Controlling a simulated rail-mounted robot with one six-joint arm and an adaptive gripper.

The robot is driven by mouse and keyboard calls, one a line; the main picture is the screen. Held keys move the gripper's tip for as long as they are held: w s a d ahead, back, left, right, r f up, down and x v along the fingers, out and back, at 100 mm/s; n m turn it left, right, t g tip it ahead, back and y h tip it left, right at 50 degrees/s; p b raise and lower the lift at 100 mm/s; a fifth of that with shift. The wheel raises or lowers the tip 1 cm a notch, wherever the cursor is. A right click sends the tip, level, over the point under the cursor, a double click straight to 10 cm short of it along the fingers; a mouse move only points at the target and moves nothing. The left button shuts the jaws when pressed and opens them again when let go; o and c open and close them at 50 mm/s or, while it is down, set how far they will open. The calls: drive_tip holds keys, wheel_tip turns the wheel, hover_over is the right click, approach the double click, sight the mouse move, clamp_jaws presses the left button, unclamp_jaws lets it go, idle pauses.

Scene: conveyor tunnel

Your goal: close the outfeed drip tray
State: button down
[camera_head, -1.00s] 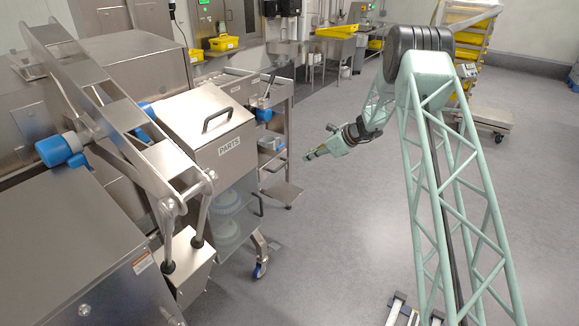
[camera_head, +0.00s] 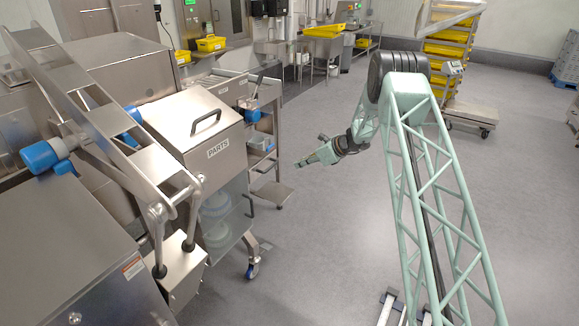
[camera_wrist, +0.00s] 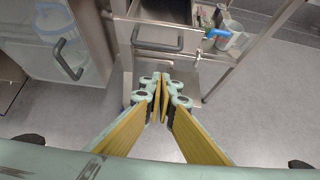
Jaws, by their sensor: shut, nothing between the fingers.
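My gripper (camera_head: 300,163) is in mid-air over the floor, right of the steel cart, apart from everything. In the wrist view my gripper (camera_wrist: 162,98) shows its yellow-faced fingers with tips together and nothing between them. A flat metal tray (camera_head: 271,193) juts out low at the cart's right side. In the wrist view a metal tray (camera_wrist: 188,78) lies beyond the fingertips, partly hidden by them. Above it is a steel front with a dark bar handle (camera_wrist: 157,38). No label shows, so I cannot tell for sure which part is the outfeed drip tray.
A steel box marked PARTS (camera_head: 205,130) stands left of my gripper, above a clear-fronted cabinet (camera_head: 222,218) with a handle. A blue-knobbed metal linkage (camera_head: 110,130) is at left. The cart (camera_head: 262,125) holds small items. The grey floor (camera_head: 330,240) is open.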

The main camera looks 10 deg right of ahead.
drive_tip(key=w+a+r+b+x, duration=0.1)
drive_tip(key=r+x, duration=0.1)
drive_tip(key=x, duration=1)
drive_tip(key=shift+w+a, duration=0.2)
drive_tip(key=shift+a, duration=0.15)
drive_tip(key=shift+w, duration=0.1)
